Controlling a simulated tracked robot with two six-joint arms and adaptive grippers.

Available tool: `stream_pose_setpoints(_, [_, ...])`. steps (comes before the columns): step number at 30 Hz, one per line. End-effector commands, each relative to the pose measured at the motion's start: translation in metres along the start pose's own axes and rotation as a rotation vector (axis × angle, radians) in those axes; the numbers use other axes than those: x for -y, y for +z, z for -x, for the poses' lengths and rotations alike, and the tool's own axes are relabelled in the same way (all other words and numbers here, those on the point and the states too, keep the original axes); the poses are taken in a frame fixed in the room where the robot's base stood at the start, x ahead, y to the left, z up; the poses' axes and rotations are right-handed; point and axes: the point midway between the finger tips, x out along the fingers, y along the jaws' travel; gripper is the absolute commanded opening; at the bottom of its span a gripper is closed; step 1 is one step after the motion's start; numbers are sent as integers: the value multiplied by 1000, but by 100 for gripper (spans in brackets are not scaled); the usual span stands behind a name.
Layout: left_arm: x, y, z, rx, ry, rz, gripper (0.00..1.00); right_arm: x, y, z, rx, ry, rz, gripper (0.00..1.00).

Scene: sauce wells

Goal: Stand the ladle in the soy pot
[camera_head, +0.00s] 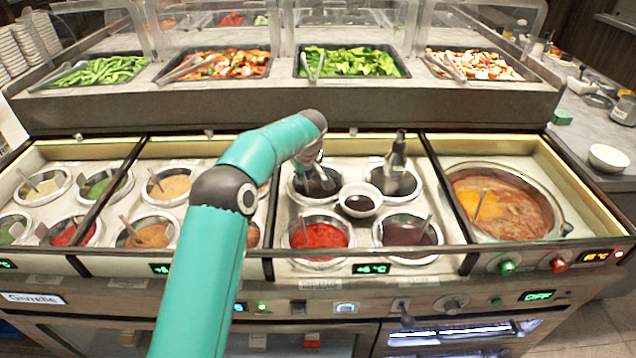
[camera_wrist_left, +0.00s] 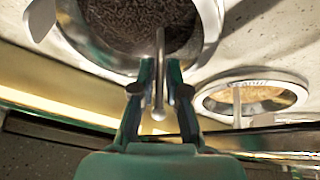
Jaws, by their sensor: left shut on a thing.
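My left gripper (camera_wrist_left: 160,72) is shut on the thin metal handle of the ladle (camera_wrist_left: 159,100). The handle's rounded end points down in the left wrist view, and its other end runs over a round metal-rimmed pot of dark, grainy-looking contents (camera_wrist_left: 115,22). The ladle's bowl is not clear. In the head view the left gripper (camera_head: 318,163) is largely hidden by my wrist, over the rear dark pot (camera_head: 317,187). Other dark pots stand at the rear right (camera_head: 408,184) and front right (camera_head: 405,233). Which one is the soy pot is not clear. My right gripper is out of view.
A small white bowl of dark sauce (camera_head: 359,201) sits between the pots. A black upright object (camera_head: 398,152) stands at the rear right pot. A red sauce pot (camera_head: 318,236) is in front. A large soup pot (camera_head: 495,205) is to the right. Metal dividers separate the bays.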

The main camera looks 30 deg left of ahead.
Motion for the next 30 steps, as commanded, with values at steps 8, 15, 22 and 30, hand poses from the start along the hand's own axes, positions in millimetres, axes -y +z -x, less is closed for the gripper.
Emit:
stream_pose_setpoints(8, [0,2,-2,2,-2,-1,0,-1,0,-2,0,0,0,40])
stream_pose_setpoints(15, [1,2,-3,2,-2,-1,43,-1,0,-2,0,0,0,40])
stream_pose_setpoints(22, [1,1,-2,2,-2,-1,43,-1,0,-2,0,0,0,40])
stream_pose_setpoints(30, [1,1,-2,2,-3,-1,76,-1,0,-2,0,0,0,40])
